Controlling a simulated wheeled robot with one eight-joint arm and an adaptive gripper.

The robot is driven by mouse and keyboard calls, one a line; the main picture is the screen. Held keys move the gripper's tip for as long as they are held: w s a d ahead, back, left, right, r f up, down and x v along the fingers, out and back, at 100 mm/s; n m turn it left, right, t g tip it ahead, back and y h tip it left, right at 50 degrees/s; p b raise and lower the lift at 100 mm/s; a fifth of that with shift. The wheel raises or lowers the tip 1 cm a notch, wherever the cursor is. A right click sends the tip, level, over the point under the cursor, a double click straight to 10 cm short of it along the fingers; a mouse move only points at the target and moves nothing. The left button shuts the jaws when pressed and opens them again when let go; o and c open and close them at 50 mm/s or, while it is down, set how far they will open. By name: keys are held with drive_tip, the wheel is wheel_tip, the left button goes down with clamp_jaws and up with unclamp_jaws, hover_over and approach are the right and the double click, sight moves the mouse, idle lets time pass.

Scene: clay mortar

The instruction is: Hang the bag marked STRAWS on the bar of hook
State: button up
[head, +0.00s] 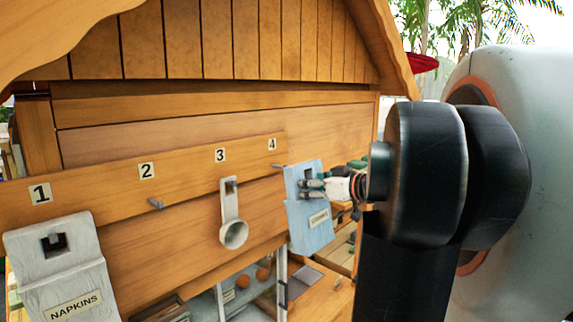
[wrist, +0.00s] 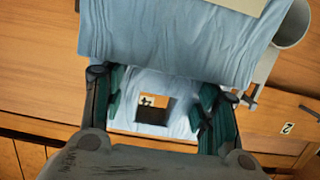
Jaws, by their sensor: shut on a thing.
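The light blue bag (head: 312,232) hangs from my gripper (head: 318,188), whose fingers are closed on its upper part. Its small label (head: 319,217) is too small to read surely. In the wrist view the blue bag (wrist: 175,45) lies between my gripper's fingers (wrist: 158,108). A square hole in it shows part of a number tag and a dark area. The hook bar under tag 4 (head: 279,166) is just left of the bag's top edge in the head view. I cannot tell whether the bar passes through the hole.
A plank (head: 185,165) carries tags 1 to 4. A grey NAPKINS bag (head: 68,270) hangs under tag 1. The hook under tag 2 (head: 157,204) is bare. A white ladle (head: 231,215) hangs under tag 3, left of the blue bag. A counter with items lies below.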

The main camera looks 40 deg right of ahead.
drive_tip(key=shift+s+d+r, duration=0.15)
drive_tip(key=shift+s+r, duration=0.1)
drive_tip(key=shift+r, duration=0.35)
drive_tip(key=shift+b+x, duration=0.7)
drive_tip(key=shift+x, duration=4.45)
drive_tip(key=o, duration=1.7)
drive_tip(key=shift+o, duration=0.2)
drive_tip(key=v, duration=0.7)
drive_tip(key=shift+s+r, duration=0.15)
drive_tip(key=shift+s, duration=0.05)
